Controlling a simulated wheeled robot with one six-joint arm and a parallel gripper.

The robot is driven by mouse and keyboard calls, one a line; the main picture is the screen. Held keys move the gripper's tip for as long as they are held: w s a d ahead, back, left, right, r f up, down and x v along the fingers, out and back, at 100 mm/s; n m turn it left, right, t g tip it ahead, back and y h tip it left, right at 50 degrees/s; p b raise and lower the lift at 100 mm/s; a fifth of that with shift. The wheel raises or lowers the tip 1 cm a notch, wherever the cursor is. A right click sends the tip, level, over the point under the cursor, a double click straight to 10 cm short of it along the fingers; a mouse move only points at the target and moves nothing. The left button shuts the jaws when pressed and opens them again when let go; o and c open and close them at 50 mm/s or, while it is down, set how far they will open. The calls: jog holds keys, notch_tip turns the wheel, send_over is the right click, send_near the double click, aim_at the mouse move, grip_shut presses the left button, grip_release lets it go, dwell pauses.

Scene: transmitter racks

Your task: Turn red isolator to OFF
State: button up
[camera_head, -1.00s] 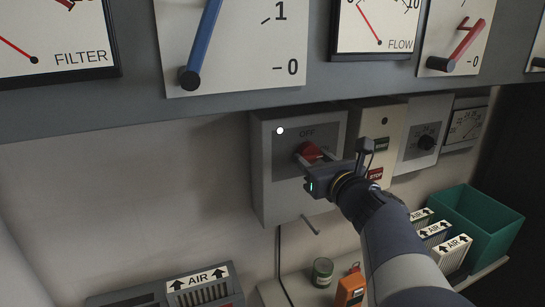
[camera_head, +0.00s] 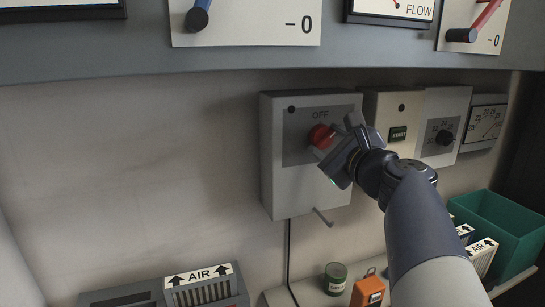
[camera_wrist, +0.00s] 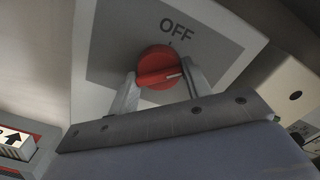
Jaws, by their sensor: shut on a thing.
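The red isolator knob (camera_head: 320,136) is on the grey face of a pale wall box (camera_head: 275,170), below the word OFF. In the wrist view, the knob (camera_wrist: 158,62) has a raised grip with a white line pointing right, while OFF (camera_wrist: 177,30) is printed above it. My gripper (camera_head: 333,145) is at the box and shut on the knob, one finger on each side. The right of the plate is hidden behind my gripper in the head view. The small lamp (camera_head: 291,109) at the box's upper left is dark.
A box with a START button (camera_head: 398,134) and a dial box (camera_head: 445,137) stand close to the right. A lever (camera_head: 323,217) sticks out below the isolator box. A green can (camera_head: 335,278), an orange device (camera_head: 368,291) and a teal bin (camera_head: 505,225) are lower down.

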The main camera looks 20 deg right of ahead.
jog(key=n+b, duration=0.5)
jog(key=shift+f+n+b, duration=0.25)
jog(key=shift+n+b, duration=0.05)
jog(key=shift+b, duration=0.05)
jog(key=shift+r+n+b, duration=0.15)
jog(key=shift+n+b, duration=0.75)
jog(key=shift+n, duration=0.15)
jog(key=shift+r+n+b, duration=0.1)
jog(key=shift+n+b, duration=0.8)
jog(key=shift+n, duration=0.15)
jog(key=o, duration=1)
jog(key=shift+r, duration=0.1)
jog(key=shift+c, duration=0.2)
jog(key=shift+s, duration=0.1)
